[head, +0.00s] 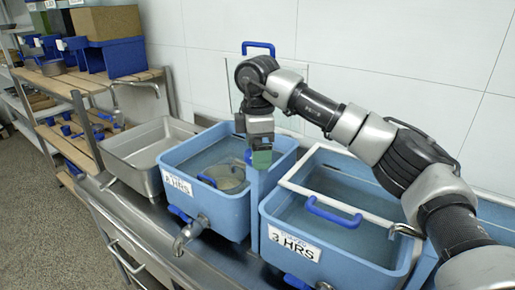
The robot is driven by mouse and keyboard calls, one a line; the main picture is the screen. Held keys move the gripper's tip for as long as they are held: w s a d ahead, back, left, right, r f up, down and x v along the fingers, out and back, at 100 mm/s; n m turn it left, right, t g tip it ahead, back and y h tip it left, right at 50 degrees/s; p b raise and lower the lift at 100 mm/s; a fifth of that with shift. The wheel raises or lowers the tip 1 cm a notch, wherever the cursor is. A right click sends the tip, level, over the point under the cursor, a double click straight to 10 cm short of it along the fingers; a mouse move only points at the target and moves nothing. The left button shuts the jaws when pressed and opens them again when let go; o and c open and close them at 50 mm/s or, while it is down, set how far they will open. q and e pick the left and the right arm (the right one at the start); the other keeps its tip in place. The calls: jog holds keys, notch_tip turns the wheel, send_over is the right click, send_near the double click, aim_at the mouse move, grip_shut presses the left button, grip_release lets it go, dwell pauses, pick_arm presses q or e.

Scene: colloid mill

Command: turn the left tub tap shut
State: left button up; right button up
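The left blue tub (232,205) stands on the metal counter, holds liquid and has a white label with a number that looks like 6 or 8 HRS. Its metal tap (190,233) sticks out low at the front, with a blue handle (180,214) beside the spout. The handle's exact setting is hard to tell. My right gripper (262,157) points down over the right side of this tub, behind and above the tap and well apart from it. Its fingers look close together, and their opening cannot be made out. My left gripper is out of view.
A second blue tub (330,262) labelled 3 HRS stands to the right, with a white frame and blue handle on top. A pot (230,178) sits in the left tub. A steel basin (135,160) and wooden shelves (60,85) are at left. Space before the left tap is clear.

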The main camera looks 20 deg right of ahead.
notch_tip(320, 180, up, 11)
jog(key=shift+f, duration=0.15)
dwell(0.4)
